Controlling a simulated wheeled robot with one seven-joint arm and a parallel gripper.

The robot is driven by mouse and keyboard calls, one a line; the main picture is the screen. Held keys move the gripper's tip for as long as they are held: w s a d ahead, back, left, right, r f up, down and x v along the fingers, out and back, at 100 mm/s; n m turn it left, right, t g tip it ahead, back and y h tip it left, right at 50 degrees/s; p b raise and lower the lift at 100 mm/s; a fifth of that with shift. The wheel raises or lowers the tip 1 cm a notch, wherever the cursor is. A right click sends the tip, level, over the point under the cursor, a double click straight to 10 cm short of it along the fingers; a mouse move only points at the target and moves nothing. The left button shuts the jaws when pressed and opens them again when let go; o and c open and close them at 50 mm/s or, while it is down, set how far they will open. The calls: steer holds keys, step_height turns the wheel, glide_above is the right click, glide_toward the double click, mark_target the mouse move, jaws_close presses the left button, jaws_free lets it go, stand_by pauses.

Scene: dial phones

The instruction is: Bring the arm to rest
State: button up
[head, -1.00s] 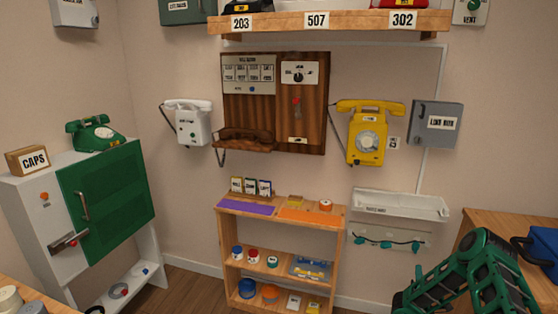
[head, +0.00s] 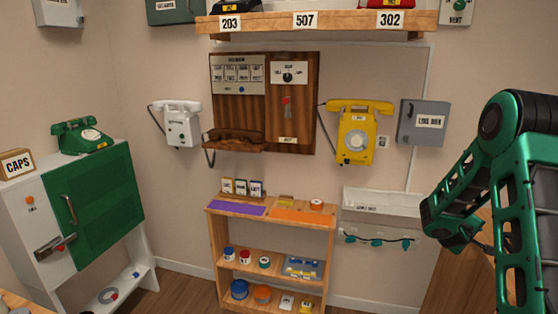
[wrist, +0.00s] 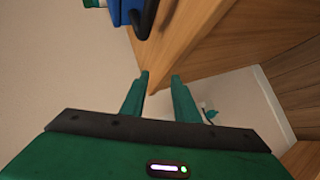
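My green arm stands at the right of the head view, raised and bent at a joint, with links reaching down. In the wrist view my gripper (wrist: 160,76) has its two green fingers apart, with nothing between them. Behind the fingers are the edge of a wooden bench and the wall. In the head view the fingertips cannot be made out clearly.
A wooden bench (head: 450,275) lies behind my arm; a blue object (wrist: 122,10) is close by in the wrist view. A grey box (head: 421,123), white tray (head: 380,202) and yellow phone (head: 357,133) are on the wall to the left. A small shelf (head: 213,250) stands lower.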

steer(key=s+a+r+m+g+y, duration=0.2)
steer(key=s+a+r+m, duration=0.15)
steer(key=s, duration=0.55)
steer(key=s+a+r+m+g+y, duration=0.25)
steer(key=s+a+r, duration=0.2)
steer(key=s, duration=0.45)
steer(key=s+a+r+m+g+y, duration=0.1)
steer(key=s+a+m+y, duration=0.1)
steer(key=s+a, duration=0.7)
steer(key=s+a+r+m+g+y, duration=0.1)
steer(key=s+a+y, duration=0.3)
steer(key=s+a, duration=0.6)
steer(key=s+r+m, duration=0.1)
steer(key=s, duration=0.4)
steer(key=shift+y, duration=0.35)
steer(key=shift+w+g, duration=0.1)
steer(key=shift+g, duration=0.15)
steer(key=shift+w+f, duration=0.2)
steer(key=shift+w, duration=0.3)
steer(key=shift+s, duration=0.15)
